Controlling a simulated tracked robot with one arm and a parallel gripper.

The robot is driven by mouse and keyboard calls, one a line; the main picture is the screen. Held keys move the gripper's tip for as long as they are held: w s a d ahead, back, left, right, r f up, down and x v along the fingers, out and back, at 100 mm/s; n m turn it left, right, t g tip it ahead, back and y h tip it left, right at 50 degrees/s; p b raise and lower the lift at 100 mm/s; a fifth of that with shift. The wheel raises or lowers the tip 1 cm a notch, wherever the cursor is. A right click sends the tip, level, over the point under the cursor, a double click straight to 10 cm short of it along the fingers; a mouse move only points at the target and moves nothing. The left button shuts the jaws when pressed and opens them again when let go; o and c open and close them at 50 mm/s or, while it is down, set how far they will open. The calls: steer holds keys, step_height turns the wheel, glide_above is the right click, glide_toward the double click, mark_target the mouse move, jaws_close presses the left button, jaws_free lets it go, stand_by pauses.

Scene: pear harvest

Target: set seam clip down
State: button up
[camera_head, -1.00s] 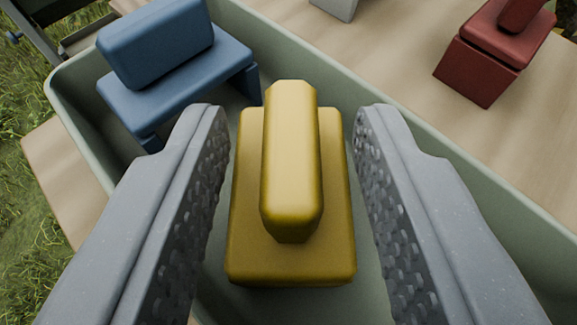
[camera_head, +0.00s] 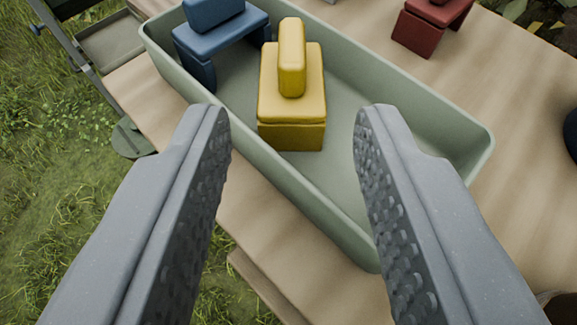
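A yellow clip-like block with an upright grip on top (camera_head: 291,95), which I take to be the seam clip, stands upright in the pale green tray (camera_head: 300,191). A blue block of similar shape (camera_head: 221,42) stands beside it at the tray's left end. My gripper (camera_head: 292,115) is open and empty, its two grey fingers wide apart. It is drawn back from the yellow block, nearer the camera, with nothing between the fingertips touching it.
The tray rests on a pale wooden table (camera_head: 520,105). A red block (camera_head: 428,25) stands on the table behind the tray. The tray's right end is empty. A dark round object (camera_head: 571,135) is cut off at the right edge. Grass (camera_head: 60,190) lies left of the table.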

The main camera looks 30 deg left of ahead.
steer(key=shift+v, duration=1.35)
